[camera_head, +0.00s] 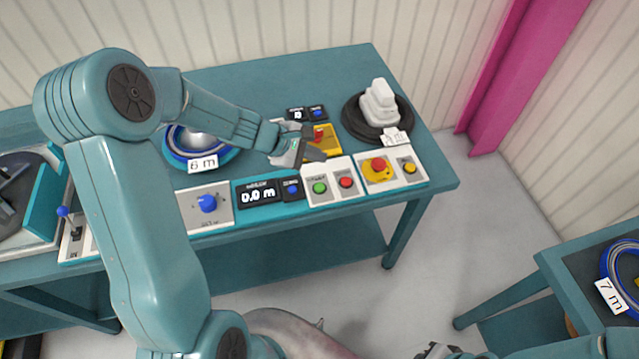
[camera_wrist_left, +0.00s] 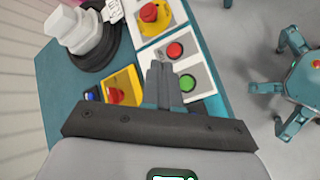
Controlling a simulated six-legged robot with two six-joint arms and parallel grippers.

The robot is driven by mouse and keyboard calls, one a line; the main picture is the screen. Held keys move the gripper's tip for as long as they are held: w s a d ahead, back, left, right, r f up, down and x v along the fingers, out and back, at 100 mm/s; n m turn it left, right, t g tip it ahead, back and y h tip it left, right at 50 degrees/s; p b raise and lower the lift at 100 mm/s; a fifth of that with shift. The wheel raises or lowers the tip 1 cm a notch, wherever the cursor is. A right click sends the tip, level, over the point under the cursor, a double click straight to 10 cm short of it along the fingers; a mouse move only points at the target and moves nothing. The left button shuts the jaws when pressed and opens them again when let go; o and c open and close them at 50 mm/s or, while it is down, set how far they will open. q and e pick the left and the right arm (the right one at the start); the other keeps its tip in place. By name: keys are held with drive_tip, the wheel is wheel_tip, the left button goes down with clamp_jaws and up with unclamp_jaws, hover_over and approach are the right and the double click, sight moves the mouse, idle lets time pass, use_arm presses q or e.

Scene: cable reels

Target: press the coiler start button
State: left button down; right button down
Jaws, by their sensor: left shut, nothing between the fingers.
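The green button (camera_head: 320,188), apparently the coiler start button, sits on a white panel (camera_head: 333,198) at the bench's front edge, left of a red button (camera_head: 346,182). In the left wrist view the green button (camera_wrist_left: 187,83) shows just right of the fingers, with the red button (camera_wrist_left: 175,50) above it. My left gripper (camera_head: 316,154) is shut and empty, behind the panel in the head view; its fingers (camera_wrist_left: 160,72) point along the panel's edge. No contact with the green button shows. A grey and dark part at the bottom edge may be my right gripper (camera_head: 438,350), cut off.
Left of the buttons are a 0.0 m display (camera_head: 259,195) and a blue knob (camera_head: 207,203). A red mushroom button (camera_head: 378,166) stands to the right. A yellow box with a red switch (camera_head: 319,134) is close behind the gripper. A 6 m reel (camera_head: 203,153) lies left.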

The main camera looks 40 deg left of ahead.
sight(316, 188)
use_arm(q)
wheel_tip(316, 188, down, 8)
drive_tip(key=b, duration=0.7)
drive_tip(key=shift+f, duration=0.25)
drive_tip(key=shift+f+b, duration=0.2)
drive_tip(key=shift+b, duration=0.15)
idle(1.4)
drive_tip(key=shift+f+b, duration=0.4)
drive_tip(key=shift+b, duration=0.15)
